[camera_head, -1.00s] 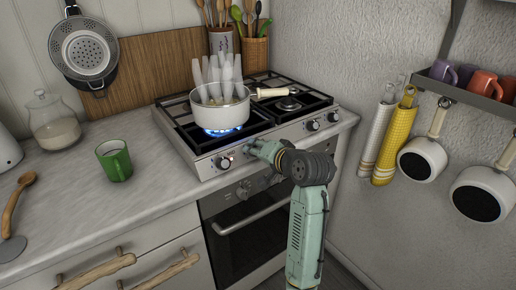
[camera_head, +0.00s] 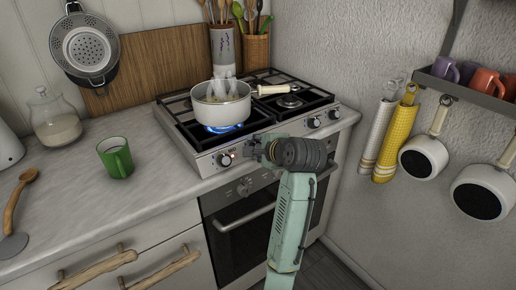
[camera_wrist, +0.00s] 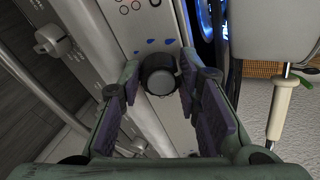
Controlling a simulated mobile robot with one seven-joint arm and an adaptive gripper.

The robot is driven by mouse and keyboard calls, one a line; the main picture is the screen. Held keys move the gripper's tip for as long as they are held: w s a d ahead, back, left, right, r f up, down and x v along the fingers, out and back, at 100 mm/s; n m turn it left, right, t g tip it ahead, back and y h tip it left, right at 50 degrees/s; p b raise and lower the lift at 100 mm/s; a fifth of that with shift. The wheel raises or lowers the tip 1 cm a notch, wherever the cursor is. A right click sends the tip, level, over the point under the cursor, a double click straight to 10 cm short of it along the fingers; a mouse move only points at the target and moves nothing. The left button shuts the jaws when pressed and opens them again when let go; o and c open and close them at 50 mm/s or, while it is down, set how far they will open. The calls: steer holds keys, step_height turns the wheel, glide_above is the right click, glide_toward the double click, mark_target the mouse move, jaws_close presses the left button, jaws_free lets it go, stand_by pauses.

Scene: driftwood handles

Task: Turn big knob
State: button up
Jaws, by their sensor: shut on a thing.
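The stove's front panel carries several knobs. One dark round knob (camera_wrist: 160,75) sits between my fingertips in the wrist view, with a finger on each side. My gripper (camera_wrist: 160,82) is shut on this knob. In the head view my gripper (camera_head: 253,149) is at the middle of the stove's front panel and hides the held knob there. Another stove knob (camera_head: 224,160) shows to its left, and two more knobs (camera_head: 313,123) show to its right.
A white steaming pot (camera_head: 221,108) stands over a blue flame (camera_head: 223,128) on the left burner, its handle (camera_head: 275,90) pointing right. The oven door (camera_head: 245,235) and its handle lie below. A green mug (camera_head: 116,158) stands on the left counter.

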steer(key=shift+m, duration=1.5)
steer(key=shift+r, duration=0.1)
steer(key=o, duration=1.1)
steer(key=shift+o, duration=0.2)
steer(key=v, duration=0.8)
